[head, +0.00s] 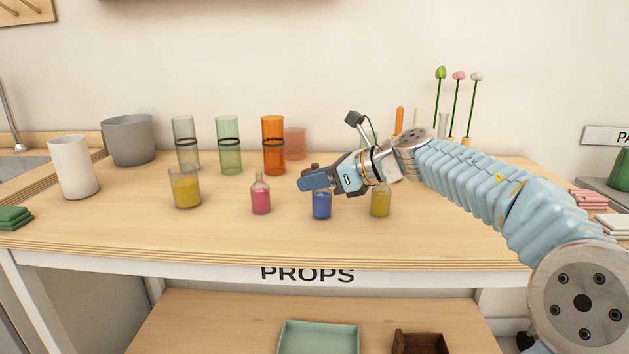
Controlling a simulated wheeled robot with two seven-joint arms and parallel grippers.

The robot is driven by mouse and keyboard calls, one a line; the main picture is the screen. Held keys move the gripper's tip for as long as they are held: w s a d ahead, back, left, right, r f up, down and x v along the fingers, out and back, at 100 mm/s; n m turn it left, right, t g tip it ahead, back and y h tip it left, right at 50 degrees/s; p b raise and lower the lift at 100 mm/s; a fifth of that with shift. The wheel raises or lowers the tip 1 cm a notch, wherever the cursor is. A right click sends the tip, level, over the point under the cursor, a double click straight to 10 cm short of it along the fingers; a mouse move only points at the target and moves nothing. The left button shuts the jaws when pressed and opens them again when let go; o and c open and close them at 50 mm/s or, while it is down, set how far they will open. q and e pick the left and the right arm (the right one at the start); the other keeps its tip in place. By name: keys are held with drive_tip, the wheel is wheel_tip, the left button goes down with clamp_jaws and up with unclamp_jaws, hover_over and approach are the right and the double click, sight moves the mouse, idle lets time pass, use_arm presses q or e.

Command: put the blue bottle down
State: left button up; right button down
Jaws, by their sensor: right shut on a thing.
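The blue bottle (321,206) is at the front middle of the wooden table (200,236), upright. My right gripper (318,184) reaches in from the right and is shut on the bottle's upper part, which its fingers hide. The bottle's base is at or very close to the tabletop; I cannot tell whether it touches. My left gripper is not in view.
A pink bottle (260,195) stands left of the blue one, and a yellow bottle (381,201) close on its right. A yellow-filled glass (185,188), tall tinted cylinders such as the orange one (273,146), and a white cup (73,168) stand further left. The front strip is clear.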

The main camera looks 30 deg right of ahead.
drive_tip(key=shift+f, duration=0.15)
drive_tip(key=c, duration=1)
unclamp_jaws()
drive_tip(key=shift+c, duration=0.2)
drive_tip(key=shift+r, duration=0.2)
drive_tip(key=v, duration=1.2)
drive_tip(key=shift+f, duration=0.1)
